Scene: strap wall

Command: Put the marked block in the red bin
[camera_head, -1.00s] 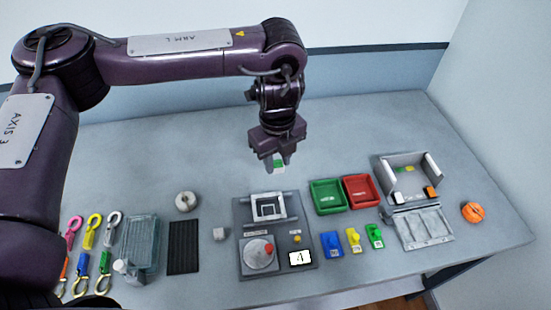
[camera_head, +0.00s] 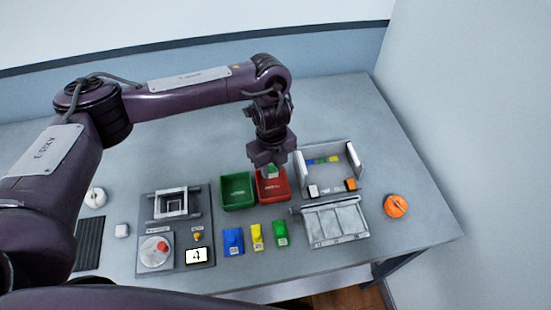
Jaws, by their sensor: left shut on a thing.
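My left gripper (camera_head: 270,168) is shut on the marked block (camera_head: 271,172), a small block with green and white showing between the fingers. The gripper points down over the red bin (camera_head: 273,194), at its far part; I cannot tell whether the block is above the rim or inside. The red bin is a small open tray. The green bin (camera_head: 237,191) stands just left of it. My right gripper is not in view.
Blue (camera_head: 233,241), yellow (camera_head: 257,237) and green (camera_head: 280,233) tagged pieces lie in front of the bins. A grey panel device (camera_head: 178,265) is at the left. An open box (camera_head: 357,167) with a lid (camera_head: 335,223) stands right, beside an orange round object (camera_head: 396,206). The table's back is clear.

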